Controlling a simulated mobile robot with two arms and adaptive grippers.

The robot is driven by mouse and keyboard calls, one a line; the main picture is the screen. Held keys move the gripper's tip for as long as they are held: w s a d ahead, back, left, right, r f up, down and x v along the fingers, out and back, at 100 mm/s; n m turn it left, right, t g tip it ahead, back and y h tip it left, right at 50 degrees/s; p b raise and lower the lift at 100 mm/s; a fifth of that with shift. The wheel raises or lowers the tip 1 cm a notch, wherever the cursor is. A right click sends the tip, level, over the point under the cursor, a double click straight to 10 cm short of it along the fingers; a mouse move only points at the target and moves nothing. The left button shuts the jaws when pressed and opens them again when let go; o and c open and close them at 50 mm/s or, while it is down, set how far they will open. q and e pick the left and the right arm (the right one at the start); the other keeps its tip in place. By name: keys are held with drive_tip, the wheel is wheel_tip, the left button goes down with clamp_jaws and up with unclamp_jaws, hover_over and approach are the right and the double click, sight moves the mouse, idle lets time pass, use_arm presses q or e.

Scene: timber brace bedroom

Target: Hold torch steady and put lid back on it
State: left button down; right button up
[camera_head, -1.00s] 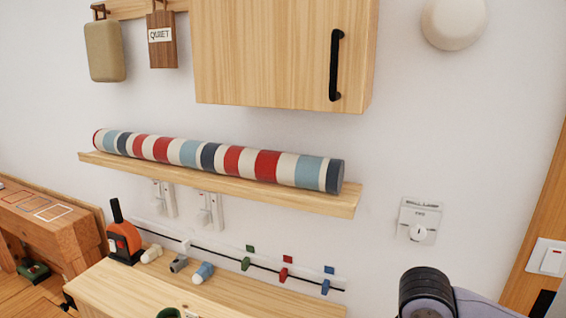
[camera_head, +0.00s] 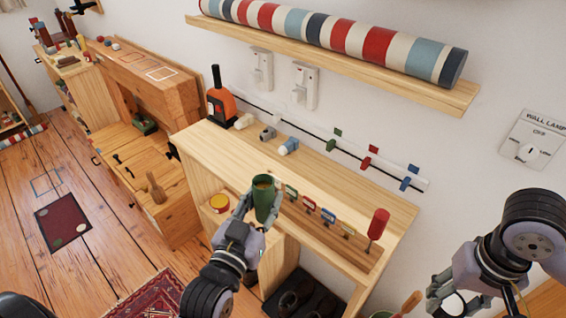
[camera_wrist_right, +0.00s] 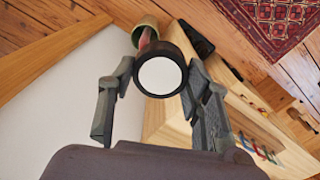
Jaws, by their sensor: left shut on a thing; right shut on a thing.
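The torch seems to be the green cylinder (camera_head: 265,205), upright with its top open and tan inside. My left gripper (camera_head: 254,215) is shut on it at the near edge of the wooden bench. My right gripper (camera_head: 452,294) is at the lower right of the head view, well apart from the torch. In the right wrist view, the right gripper (camera_wrist_right: 160,80) is shut on a round dark-rimmed piece with a white face (camera_wrist_right: 160,76), seemingly the lid. In the head view, only a pale part of this piece (camera_head: 453,305) shows between the fingers.
The bench (camera_head: 330,180) carries small coloured clips, a red-handled tool (camera_head: 378,224) and an orange-black object (camera_head: 220,97). A striped roll (camera_head: 375,45) lies on the wall shelf above.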

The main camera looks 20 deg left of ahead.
use_arm(q)
drive_tip(key=s+d+f+m+g+h, duration=0.2)
drive_tip(key=d+m+g+h, duration=0.2)
drive_tip(key=d+m+h, duration=0.3)
drive_tip(key=d+h, duration=0.4)
drive_tip(key=d, duration=0.2)
drive_tip(key=shift+d+m, duration=0.3)
drive_tip(key=shift+m, duration=0.1)
use_arm(e)
drive_tip(key=w+a+r+n, duration=0.2)
drive_tip(key=a+r, duration=0.6)
drive_tip(key=a, duration=0.4)
drive_tip(key=w+a+r+n, duration=0.3)
drive_tip(key=a+r, duration=0.5)
drive_tip(key=a, duration=0.4)
drive_tip(key=shift+w, duration=0.65)
drive_tip(key=shift+d, duration=0.1)
